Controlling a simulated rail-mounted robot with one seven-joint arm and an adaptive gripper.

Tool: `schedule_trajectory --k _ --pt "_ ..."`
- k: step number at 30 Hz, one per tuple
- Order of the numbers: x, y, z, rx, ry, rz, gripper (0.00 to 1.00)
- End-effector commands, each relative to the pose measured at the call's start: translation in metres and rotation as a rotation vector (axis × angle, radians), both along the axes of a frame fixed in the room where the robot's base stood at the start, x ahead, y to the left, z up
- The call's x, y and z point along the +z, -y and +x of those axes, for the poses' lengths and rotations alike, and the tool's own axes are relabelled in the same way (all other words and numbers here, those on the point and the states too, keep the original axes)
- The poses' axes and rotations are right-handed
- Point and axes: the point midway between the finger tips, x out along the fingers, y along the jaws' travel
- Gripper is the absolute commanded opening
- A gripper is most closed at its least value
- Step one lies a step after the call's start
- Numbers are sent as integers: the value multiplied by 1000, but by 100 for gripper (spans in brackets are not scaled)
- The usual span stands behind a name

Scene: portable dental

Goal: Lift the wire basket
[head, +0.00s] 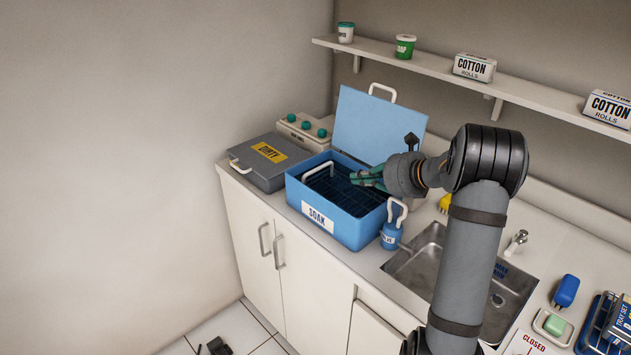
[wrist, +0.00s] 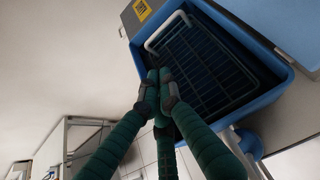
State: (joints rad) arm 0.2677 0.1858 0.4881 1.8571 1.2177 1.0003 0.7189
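The wire basket (head: 336,188) is a dark wire grid with a white handle (head: 318,169) at its left end. It sits inside the open blue SOAK box (head: 336,228); its wires also show in the wrist view (wrist: 215,70). My gripper (head: 357,179) is over the right part of the basket in the head view and hides some of it. In the wrist view its green fingers (wrist: 160,76) have their tips close together, with nothing visible between them. The white handle is beyond the tips there, apart from them. Whether the fingers touch the wires is unclear.
The box's lid (head: 375,128) stands open behind. A grey DIRTY box (head: 268,162) is close on the left, with a device with green knobs (head: 306,130) behind it. A blue bottle (head: 391,236) stands at the box's right front, before the sink (head: 425,262). A shelf (head: 430,70) runs above.

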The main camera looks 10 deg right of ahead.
Motion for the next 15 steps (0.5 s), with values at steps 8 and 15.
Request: schedule_trajectory --k 8,15 --pt "-29 -31 39 8 -4 -1 0" --pt "-55 -57 77 8 -4 -3 0"
